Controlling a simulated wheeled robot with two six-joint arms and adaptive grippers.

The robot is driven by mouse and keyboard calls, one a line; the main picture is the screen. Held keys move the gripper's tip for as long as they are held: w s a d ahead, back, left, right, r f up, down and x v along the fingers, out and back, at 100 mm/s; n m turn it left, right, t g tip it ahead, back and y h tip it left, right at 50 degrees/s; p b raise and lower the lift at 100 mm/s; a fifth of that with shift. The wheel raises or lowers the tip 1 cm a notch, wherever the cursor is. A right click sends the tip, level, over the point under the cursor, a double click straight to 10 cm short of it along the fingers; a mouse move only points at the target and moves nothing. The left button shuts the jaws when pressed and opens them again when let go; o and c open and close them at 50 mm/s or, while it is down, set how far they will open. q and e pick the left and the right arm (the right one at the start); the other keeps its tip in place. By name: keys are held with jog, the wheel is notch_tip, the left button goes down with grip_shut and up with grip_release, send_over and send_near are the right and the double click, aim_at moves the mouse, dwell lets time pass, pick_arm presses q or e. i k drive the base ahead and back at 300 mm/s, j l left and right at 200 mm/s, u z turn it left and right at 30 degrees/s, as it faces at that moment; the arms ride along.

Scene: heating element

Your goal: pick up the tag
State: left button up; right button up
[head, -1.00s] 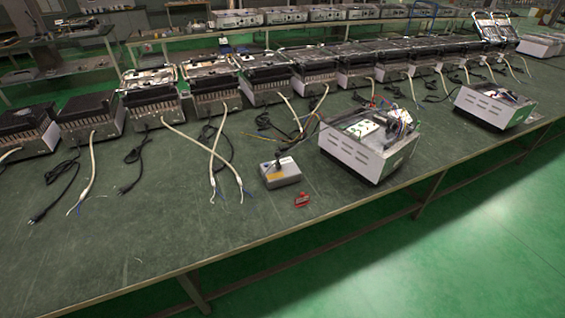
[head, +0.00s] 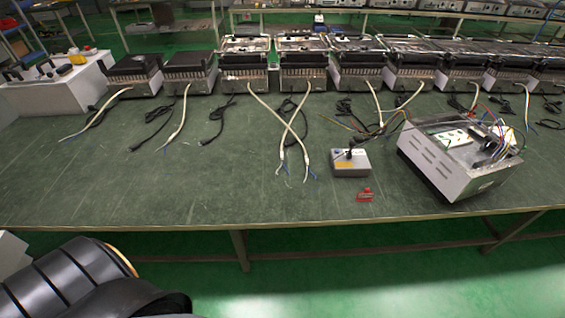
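A small red tag (head: 365,194) lies flat on the green table (head: 220,190) near its front edge, right of the middle in the head view. It lies just in front of a small grey box (head: 351,163) with a dark knob and a yellow label, and apart from it. A dark arm part of mine shows at the lower left, well away from the tag. Neither gripper's fingers are in view.
An open white appliance (head: 440,165) with loose coloured wires stands right of the tag. A row of appliances (head: 300,75) lines the back, with cables trailing forward. The table's front left is clear. A white unit (head: 62,88) stands at the far left.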

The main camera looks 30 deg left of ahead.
aim_at(366, 195)
jog(key=u, duration=0.75)
jog(key=i+l+u, duration=0.1)
jog(key=l+u, duration=0.75)
jog(key=l, duration=0.2)
jog(key=k+l+u, duration=0.1)
jog(key=l+u, duration=0.35)
